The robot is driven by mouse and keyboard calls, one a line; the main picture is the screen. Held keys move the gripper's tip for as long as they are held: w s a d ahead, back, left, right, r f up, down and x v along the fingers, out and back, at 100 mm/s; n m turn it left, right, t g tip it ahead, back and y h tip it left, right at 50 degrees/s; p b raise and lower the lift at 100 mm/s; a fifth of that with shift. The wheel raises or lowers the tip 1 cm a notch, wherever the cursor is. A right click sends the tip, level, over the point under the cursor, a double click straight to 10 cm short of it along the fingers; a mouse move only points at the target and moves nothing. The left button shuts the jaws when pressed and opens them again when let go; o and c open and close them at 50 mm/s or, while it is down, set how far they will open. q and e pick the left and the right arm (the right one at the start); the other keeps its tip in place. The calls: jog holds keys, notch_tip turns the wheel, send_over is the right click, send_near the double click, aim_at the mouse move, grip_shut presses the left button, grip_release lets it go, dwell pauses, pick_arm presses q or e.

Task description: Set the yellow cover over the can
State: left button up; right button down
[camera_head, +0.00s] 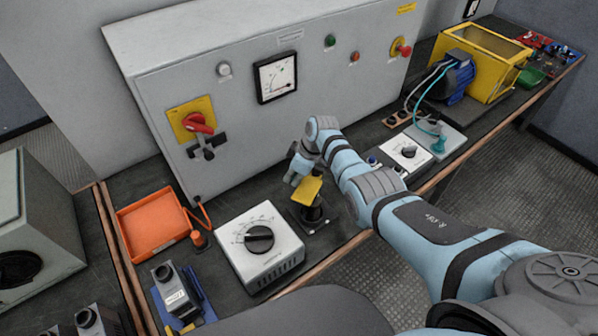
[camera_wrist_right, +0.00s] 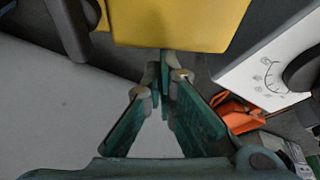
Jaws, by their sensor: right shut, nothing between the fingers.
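The yellow cover (camera_head: 306,190) sits tilted in the middle of the bench, on or just over a dark upright piece (camera_head: 314,213) on a small base; this may be the can, mostly hidden. I cannot tell if the cover is seated. My right gripper (camera_head: 297,175) is beside and behind the cover, shut and empty. In the right wrist view the cover (camera_wrist_right: 180,22) fills the top, and the fingertips of the right gripper (camera_wrist_right: 164,78) meet close to its lower edge; contact is unclear. My left gripper is not in view.
A white dial box (camera_head: 260,245) stands close left of the cover, and an orange tray (camera_head: 150,222) lies farther left. The grey cabinet (camera_head: 240,120) rises behind. A second dial box (camera_head: 406,152) and a yellow-framed machine (camera_head: 480,60) stand to the right.

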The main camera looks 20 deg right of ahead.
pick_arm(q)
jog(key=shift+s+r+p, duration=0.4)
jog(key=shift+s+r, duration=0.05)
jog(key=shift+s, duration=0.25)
pick_arm(e)
jog(key=shift+s+d+n, duration=0.25)
jog(key=shift+s+n, duration=0.45)
jog(key=shift+s, duration=0.35)
